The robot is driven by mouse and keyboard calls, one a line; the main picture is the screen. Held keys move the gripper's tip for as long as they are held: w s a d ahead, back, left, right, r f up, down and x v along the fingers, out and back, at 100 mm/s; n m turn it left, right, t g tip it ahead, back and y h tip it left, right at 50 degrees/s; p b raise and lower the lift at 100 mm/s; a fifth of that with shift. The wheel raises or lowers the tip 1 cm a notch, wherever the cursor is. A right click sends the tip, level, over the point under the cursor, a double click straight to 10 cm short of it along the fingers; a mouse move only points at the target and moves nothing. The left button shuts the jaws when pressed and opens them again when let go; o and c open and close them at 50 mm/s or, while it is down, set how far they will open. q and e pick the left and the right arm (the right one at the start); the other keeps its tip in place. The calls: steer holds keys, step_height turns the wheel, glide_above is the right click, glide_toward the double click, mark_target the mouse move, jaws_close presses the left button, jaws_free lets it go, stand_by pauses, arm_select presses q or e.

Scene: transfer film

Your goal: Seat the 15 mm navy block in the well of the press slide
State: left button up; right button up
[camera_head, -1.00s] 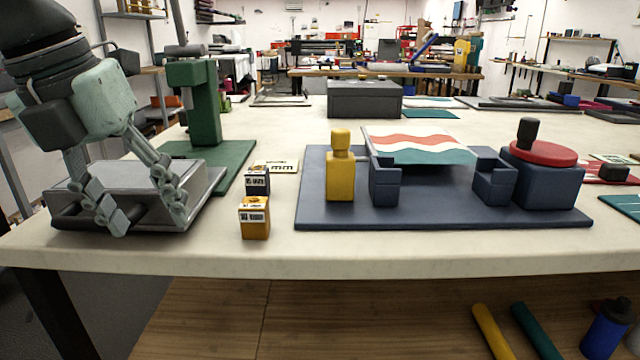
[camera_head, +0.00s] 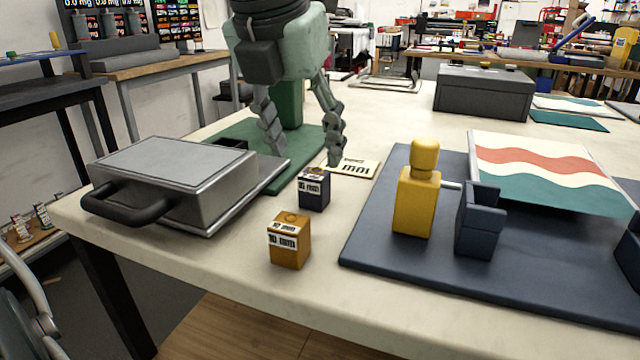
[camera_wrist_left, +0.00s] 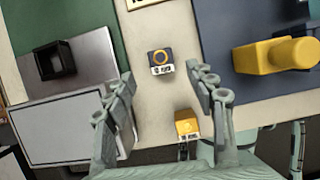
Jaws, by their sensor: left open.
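The navy block (camera_head: 314,188) stands upright on the table, with a white label on its front. In the left wrist view it (camera_wrist_left: 160,62) shows a ring on top and lies ahead of the fingertips, between their lines. My left gripper (camera_head: 301,150) is open and empty, above and behind the block in the head view. The silver press slide (camera_head: 180,178) is at the left with its black handle (camera_head: 130,205) toward the front. The dark square well (camera_head: 230,144) is at its back; it shows empty in the left wrist view (camera_wrist_left: 55,60). My right gripper is out of view.
An ochre block (camera_head: 290,240) stands in front of the navy block. The green press base (camera_head: 225,130) lies behind the slide. A label plate (camera_head: 354,168) lies flat nearby. A navy board (camera_head: 370,240) with a yellow figure (camera_head: 415,195) is to the right.

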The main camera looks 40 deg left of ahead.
mark_target(314, 174)
arm_select(q)
steer(key=x, duration=0.5)
steer(key=shift+d+f+p, duration=0.1)
steer(key=shift+d+p, duration=0.05)
steer(key=shift+p, duration=0.15)
steer(key=shift+c, duration=0.6)
steer(key=shift+w, duration=0.1)
jaws_close()
